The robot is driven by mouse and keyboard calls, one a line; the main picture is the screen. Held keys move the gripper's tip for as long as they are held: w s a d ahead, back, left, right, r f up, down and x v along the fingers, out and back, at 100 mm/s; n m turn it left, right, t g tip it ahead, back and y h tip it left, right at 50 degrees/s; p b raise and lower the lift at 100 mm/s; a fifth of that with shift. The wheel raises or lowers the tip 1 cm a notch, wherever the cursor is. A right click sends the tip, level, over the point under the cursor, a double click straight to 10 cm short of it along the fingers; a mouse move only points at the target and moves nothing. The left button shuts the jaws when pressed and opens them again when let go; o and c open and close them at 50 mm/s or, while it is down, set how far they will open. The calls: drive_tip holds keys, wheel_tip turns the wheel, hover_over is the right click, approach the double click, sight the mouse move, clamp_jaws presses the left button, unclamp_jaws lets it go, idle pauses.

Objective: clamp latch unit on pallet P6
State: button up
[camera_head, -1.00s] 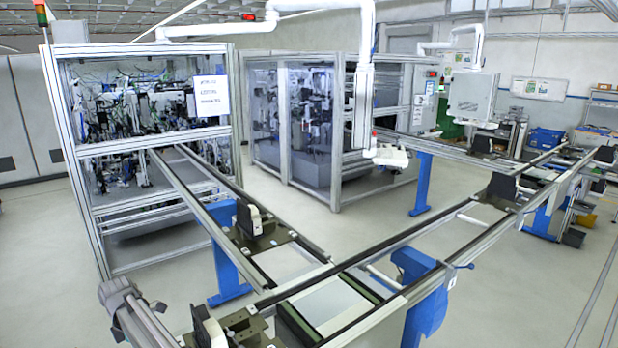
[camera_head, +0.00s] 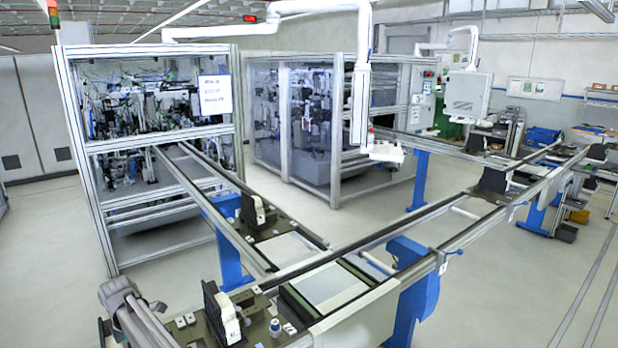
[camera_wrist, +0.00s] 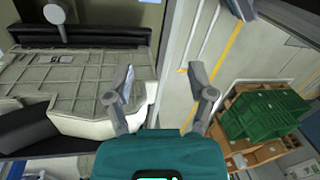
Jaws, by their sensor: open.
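My gripper (camera_wrist: 163,92) shows in the wrist view with its two grey fingers spread wide and nothing between them. A second pallet with a similar upright unit (camera_head: 254,212) sits on the left conveyor branch. A third dark unit (camera_head: 494,178) stands farther right on the line. No pallet label is readable, so I cannot tell which is P6. No latch unit shows at my gripper.
Conveyor rails (camera_head: 390,242) cross the foreground on blue legs (camera_head: 418,300). A pale plate in a dark frame (camera_head: 325,284) lies between the near rails. Framed machine cells (camera_head: 150,130) stand behind. The wrist view shows a green crate (camera_wrist: 262,108) at right and a grey panelled surface (camera_wrist: 90,78) at left.

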drive_tip(key=w+d+f+m+b, duration=0.2)
drive_tip(key=d+m, duration=0.2)
drive_tip(key=d, duration=0.7)
drive_tip(key=w+d+f+m+y+b, duration=0.15)
drive_tip(key=d+m, duration=0.35)
drive_tip(key=d, duration=0.7)
drive_tip(key=w+d+f+m+h+b, duration=0.15)
drive_tip(key=d+m, duration=0.25)
drive_tip(key=d, duration=0.7)
drive_tip(key=s+d+f+m+b, duration=0.1)
drive_tip(key=s+d+m, duration=0.2)
drive_tip(key=d, duration=0.6)
drive_tip(key=s+d+f+m+t+y+b, duration=0.1)
drive_tip(key=s+d+f+m+b, duration=0.1)
drive_tip(key=s+d+m, duration=0.2)
drive_tip(key=s+d+f+m+b, duration=0.2)
drive_tip(key=s+d+m, duration=0.2)
drive_tip(key=d, duration=1.2)
drive_tip(key=m, duration=0.3)
drive_tip(key=shift+f+m+y, duration=0.15)
drive_tip(key=shift+m+y, duration=0.15)
drive_tip(key=shift+m, duration=0.1)
